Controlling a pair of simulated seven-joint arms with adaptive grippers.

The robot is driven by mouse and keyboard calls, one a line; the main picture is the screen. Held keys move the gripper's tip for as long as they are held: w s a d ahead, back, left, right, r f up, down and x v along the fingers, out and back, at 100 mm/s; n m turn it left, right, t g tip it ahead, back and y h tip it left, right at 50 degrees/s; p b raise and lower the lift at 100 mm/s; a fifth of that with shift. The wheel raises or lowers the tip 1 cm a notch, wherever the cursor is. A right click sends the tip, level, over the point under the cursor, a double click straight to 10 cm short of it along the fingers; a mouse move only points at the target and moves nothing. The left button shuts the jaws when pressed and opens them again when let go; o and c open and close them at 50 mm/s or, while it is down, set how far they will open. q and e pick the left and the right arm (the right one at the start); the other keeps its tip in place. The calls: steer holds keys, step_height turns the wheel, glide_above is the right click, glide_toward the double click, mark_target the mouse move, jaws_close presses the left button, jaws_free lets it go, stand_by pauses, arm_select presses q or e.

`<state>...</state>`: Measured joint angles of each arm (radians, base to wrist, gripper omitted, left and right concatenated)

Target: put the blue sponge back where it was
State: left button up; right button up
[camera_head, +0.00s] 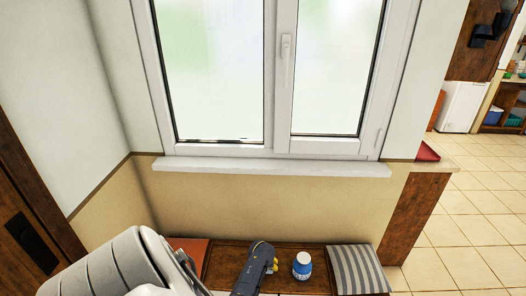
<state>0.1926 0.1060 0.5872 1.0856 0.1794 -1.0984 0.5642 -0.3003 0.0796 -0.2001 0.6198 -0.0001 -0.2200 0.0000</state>
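No blue sponge can be made out in the head view. My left arm comes in at the lower left, large and pale. Beside it is a dark grey part with small yellow pieces (260,265), which looks like my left gripper, seen over the wooden bench. Its fingers cannot be made out clearly, so I cannot tell whether it is open or holds anything. My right gripper is not in view.
A blue and white bottle (302,268) stands on the bench (315,256) between the dark part and a striped cushion (358,270). An orange cushion (192,247) lies left. A window sill (270,167) is above. Open tiled floor (460,225) lies to the right.

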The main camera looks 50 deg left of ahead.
arm_select(q)
steer(key=shift+f, duration=1.5)
steer(key=o, duration=0.9)
